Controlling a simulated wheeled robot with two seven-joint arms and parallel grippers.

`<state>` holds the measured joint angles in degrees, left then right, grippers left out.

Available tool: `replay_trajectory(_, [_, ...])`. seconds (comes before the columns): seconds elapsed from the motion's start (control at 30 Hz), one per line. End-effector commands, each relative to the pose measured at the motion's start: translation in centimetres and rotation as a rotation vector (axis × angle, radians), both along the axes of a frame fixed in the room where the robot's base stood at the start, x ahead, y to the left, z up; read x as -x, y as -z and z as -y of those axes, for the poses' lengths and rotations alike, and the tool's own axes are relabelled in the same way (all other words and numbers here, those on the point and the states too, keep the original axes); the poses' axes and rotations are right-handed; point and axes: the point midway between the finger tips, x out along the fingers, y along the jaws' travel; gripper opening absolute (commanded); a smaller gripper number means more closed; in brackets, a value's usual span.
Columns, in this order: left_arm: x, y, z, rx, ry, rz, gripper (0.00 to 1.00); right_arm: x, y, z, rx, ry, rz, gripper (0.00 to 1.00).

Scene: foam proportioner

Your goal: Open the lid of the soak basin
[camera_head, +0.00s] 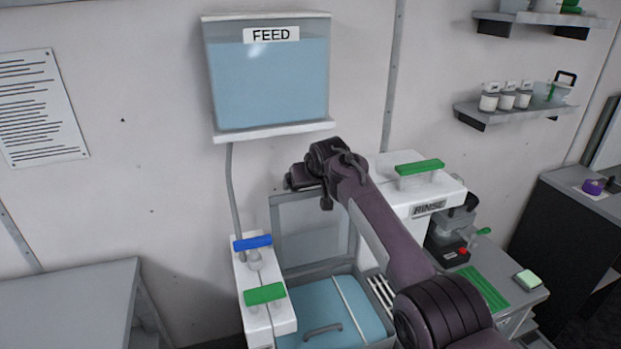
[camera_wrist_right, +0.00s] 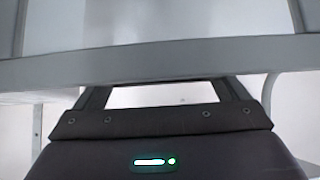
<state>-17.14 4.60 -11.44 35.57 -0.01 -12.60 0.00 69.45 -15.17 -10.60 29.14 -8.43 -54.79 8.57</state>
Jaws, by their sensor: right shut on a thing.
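The soak basin (camera_head: 376,340) stands low in the middle of the head view, with a blue surface inside, a pale strip across it and a grey handle at the front. Its grey framed lid (camera_head: 305,228) stands upright at the back, raised off the basin. My right gripper (camera_head: 326,198) is at the lid's upper edge and is shut on the lid. In the right wrist view a grey bar of the lid (camera_wrist_right: 160,60) crosses in front of the gripper. The fingertips are hidden there. My left gripper is not in view.
A FEED tank (camera_head: 268,85) hangs on the wall behind. White housings with a blue handle (camera_head: 252,242) and green handles (camera_head: 264,294) flank the basin. A RINSE unit (camera_head: 428,208) stands right. A grey table (camera_head: 70,300) at left is clear.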

Motion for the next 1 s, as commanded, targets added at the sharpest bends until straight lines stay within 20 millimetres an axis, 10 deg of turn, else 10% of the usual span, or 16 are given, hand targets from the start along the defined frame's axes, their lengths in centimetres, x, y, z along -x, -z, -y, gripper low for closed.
replay_trajectory(0.6, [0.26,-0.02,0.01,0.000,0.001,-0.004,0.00,0.42,1.65,-0.08,0.015,0.000,-0.050,0.52])
replay_trajectory(0.63, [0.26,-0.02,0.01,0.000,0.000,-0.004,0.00,0.42,1.64,-0.09,0.015,0.000,-0.049,0.97])
replay_trajectory(1.0, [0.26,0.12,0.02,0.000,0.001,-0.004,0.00,0.31,0.86,-0.06,0.010,0.000,-0.036,1.00])
